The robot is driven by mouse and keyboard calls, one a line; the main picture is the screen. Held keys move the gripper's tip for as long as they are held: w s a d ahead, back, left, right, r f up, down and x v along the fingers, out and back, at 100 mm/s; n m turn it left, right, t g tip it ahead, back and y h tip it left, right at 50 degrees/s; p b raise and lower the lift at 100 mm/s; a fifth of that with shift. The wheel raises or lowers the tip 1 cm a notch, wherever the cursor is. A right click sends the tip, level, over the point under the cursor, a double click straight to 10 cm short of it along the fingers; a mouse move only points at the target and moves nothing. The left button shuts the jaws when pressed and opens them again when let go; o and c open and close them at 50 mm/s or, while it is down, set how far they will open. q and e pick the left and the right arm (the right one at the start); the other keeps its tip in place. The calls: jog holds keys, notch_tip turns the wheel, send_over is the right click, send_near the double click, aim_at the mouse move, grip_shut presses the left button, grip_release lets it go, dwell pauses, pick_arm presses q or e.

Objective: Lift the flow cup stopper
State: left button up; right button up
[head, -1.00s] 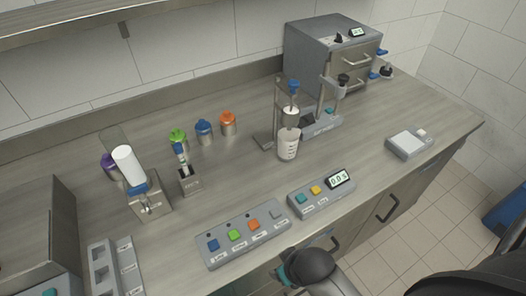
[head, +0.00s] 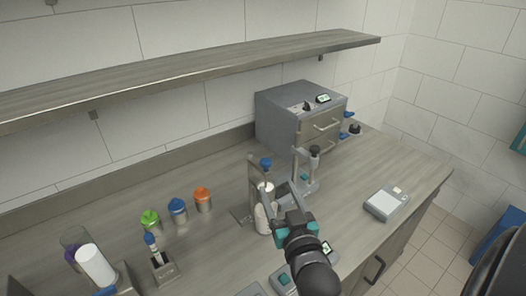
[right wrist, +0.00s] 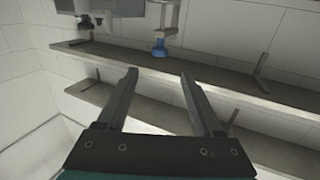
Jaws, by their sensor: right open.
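The flow cup stopper (head: 265,164) has a blue knob and stands upright at the top of the flow cup stand (head: 253,180). A white beaker (head: 262,222) stands below it, partly hidden by my right gripper. My right gripper (head: 281,196) is open and empty, in front of the stand and a little below and right of the knob in the head view. In the right wrist view the blue knob (right wrist: 159,47) shows beyond the gap between the two fingertips (right wrist: 158,75), apart from them. My left gripper is not in view.
A grey oven (head: 300,115) stands behind right, with a small stand (head: 303,170) before it. A scale (head: 386,203) is at right. Green, blue and orange lidded jars (head: 203,200) are left. A shelf (head: 190,75) runs above. A button box (head: 285,283) sits in front.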

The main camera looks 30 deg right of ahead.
aim_at(266, 165)
jog(key=x, duration=1.5)
grip_shut()
dwell(0.4)
dwell(0.9)
